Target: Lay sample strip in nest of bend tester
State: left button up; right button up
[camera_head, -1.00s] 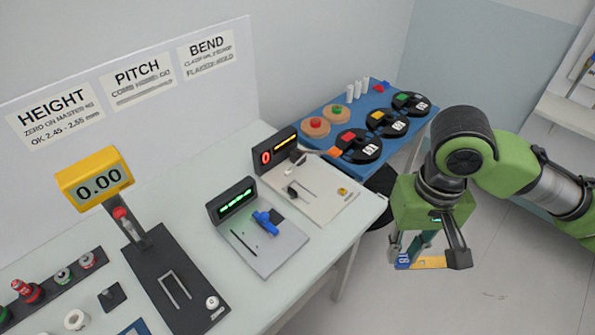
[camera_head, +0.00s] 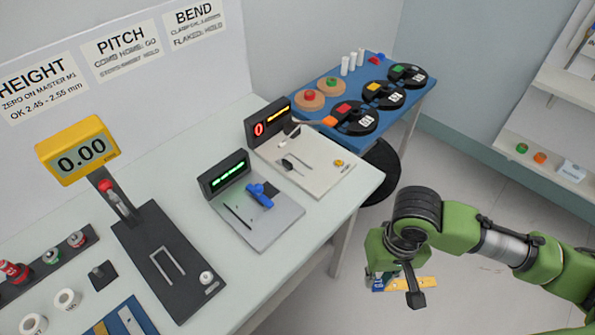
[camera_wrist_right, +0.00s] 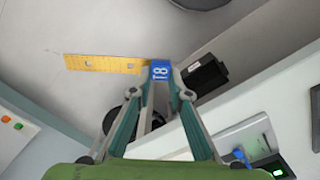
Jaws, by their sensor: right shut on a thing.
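The sample strip is a yellow strip (camera_head: 408,284) with a blue end tag. My right gripper (camera_head: 380,279) is shut on the tag end, and the strip sticks out to the right over the floor, clear of the bench. In the right wrist view the strip (camera_wrist_right: 105,64) points left from the fingertips (camera_wrist_right: 160,78), with the blue tag (camera_wrist_right: 160,71) between them. The bend tester (camera_head: 330,178) is the light plate with a red-digit display under the BEND sign. Its nest is too small to make out clearly. My left gripper is not in view.
The pitch station (camera_head: 275,232) with a green display and the height gauge (camera_head: 175,255) stand left of the bend tester. A blue table (camera_head: 405,103) with black reels is behind. Shelves (camera_head: 555,155) are at right. Open floor lies between bench and shelves.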

aim_at(304, 170)
jog(key=u, duration=3.3)
jog(key=k+l+u, duration=0.45)
jog(key=k+l, duration=0.35)
jog(key=k, duration=0.2)
jog(key=k+l, duration=0.4)
jog(key=k, duration=0.15)
